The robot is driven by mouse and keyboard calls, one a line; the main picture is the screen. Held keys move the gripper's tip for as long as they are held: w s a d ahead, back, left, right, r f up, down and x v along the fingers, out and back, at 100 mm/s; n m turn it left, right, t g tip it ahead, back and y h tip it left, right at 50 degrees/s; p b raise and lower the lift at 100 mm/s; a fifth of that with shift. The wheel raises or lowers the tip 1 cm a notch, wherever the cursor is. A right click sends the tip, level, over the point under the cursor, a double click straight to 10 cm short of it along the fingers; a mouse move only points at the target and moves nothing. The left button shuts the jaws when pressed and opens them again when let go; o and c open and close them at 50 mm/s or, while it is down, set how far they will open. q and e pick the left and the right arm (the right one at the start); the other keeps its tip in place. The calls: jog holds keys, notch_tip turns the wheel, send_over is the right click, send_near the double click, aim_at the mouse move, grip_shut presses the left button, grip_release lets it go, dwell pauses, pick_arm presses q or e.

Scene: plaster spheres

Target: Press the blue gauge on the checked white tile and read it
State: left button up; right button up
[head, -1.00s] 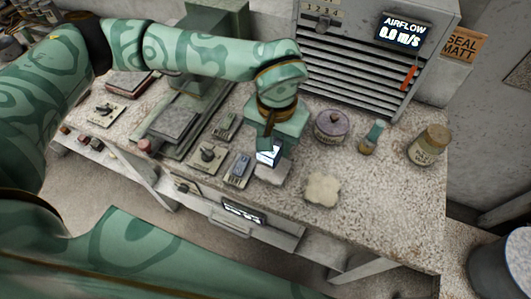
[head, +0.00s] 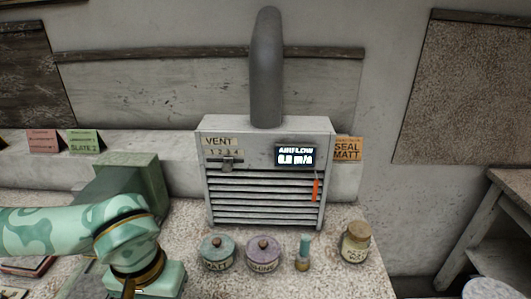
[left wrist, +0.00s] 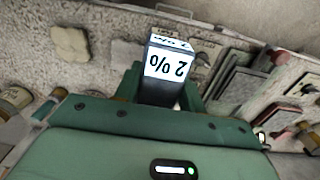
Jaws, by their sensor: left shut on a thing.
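My left gripper (left wrist: 160,92) is shut on the gauge (left wrist: 164,66), whose dark body sits between the two green fingers in the left wrist view. Its lit white display shows 2 %, upside down in that view. A pale tile (left wrist: 207,48) shows partly behind the gauge; the rest of it is hidden. I cannot tell whether the gauge's foot touches it. In the head view my left gripper's housing (head: 145,279) is at the bottom edge, and the fingers, gauge and tile are out of frame. My right gripper is not in view.
A vent box (head: 267,172) with an AIRFLOW display of 0.0 m/s stands at the back. Before it are a MATT jar (head: 217,254), a purple-lidded jar (head: 263,255), a small bottle (head: 303,254) and a brown-lidded jar (head: 355,242). A pale scalloped piece (left wrist: 70,42) lies on the speckled bench.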

pick_arm(q)
jog(key=shift+a+r, duration=0.5)
jog(key=shift+a, duration=0.4)
jog(key=shift+w+a+r+n, duration=0.25)
jog(key=shift+w+a+n, duration=0.05)
